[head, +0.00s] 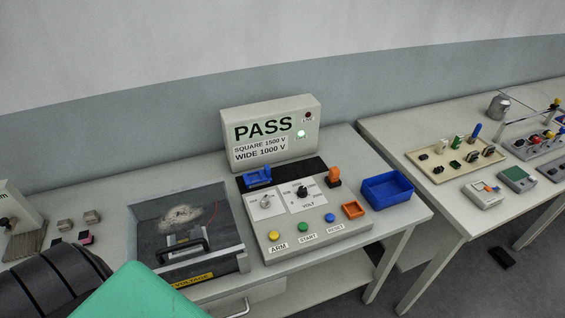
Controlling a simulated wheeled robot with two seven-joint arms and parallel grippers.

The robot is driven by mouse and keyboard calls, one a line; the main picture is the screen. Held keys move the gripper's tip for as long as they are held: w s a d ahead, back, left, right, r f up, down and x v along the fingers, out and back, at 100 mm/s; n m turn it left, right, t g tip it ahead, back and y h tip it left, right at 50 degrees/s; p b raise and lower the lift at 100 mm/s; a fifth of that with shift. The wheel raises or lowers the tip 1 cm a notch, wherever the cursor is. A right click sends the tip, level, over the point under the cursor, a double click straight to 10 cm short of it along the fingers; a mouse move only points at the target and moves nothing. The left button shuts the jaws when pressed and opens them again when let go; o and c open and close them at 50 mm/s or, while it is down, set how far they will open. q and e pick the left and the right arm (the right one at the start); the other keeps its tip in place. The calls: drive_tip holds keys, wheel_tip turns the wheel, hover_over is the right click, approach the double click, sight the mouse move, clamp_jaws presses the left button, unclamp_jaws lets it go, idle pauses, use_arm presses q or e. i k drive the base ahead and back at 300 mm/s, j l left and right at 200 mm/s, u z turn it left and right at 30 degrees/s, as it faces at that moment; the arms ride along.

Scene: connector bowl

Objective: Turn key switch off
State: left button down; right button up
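The grey control panel (318,234) stands on the near table. A small silver switch (265,203) sits on a white plate at its upper left; I take it for the key switch, but its position is too small to read. A black VOLT knob (302,191) is to its right. Yellow ARM (274,236), green START (303,225) and blue RESET (329,217) buttons line the front. The display box (270,130) behind reads PASS, with a lit green lamp. Neither of my grippers shows; black and green parts at the lower left, probably mine, cover the table's corner.
An open bay (239,250) with a black-handled piece lies left of the panel. A second table (448,200) holds several devices.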

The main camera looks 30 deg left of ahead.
sight(265, 203)
drive_tip(key=u, duration=1.15)
